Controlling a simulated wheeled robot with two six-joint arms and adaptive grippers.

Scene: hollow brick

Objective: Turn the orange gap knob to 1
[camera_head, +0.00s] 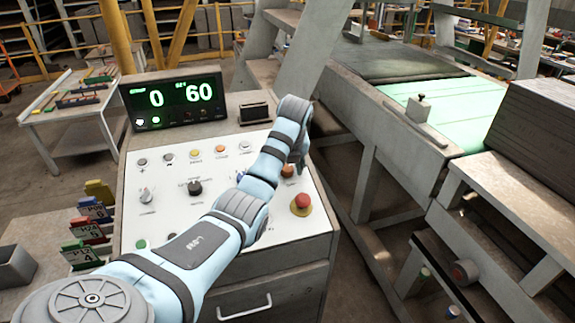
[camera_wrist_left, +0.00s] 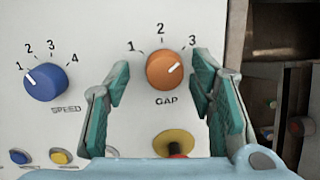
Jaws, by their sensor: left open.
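The orange gap knob (camera_wrist_left: 164,69) is on the white panel in the left wrist view, with marks 1, 2 and 3 around its top. Its white pointer line aims up and right, toward the 3. The knob also shows in the head view (camera_head: 287,171), partly hidden by my left arm. My left gripper (camera_wrist_left: 160,74) is open, with one green-padded finger to either side of the knob. I see gaps between both fingers and the knob. In the head view my left gripper (camera_head: 299,163) is over the panel's right part, mostly hidden behind the wrist.
A blue speed knob (camera_wrist_left: 46,82) sits left of the gap knob, pointing near 1. A red button on a yellow base (camera_head: 301,204) lies just below the gap knob. A display (camera_head: 173,101) at the panel's back reads 0 and 60. A conveyor (camera_head: 440,112) stands right.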

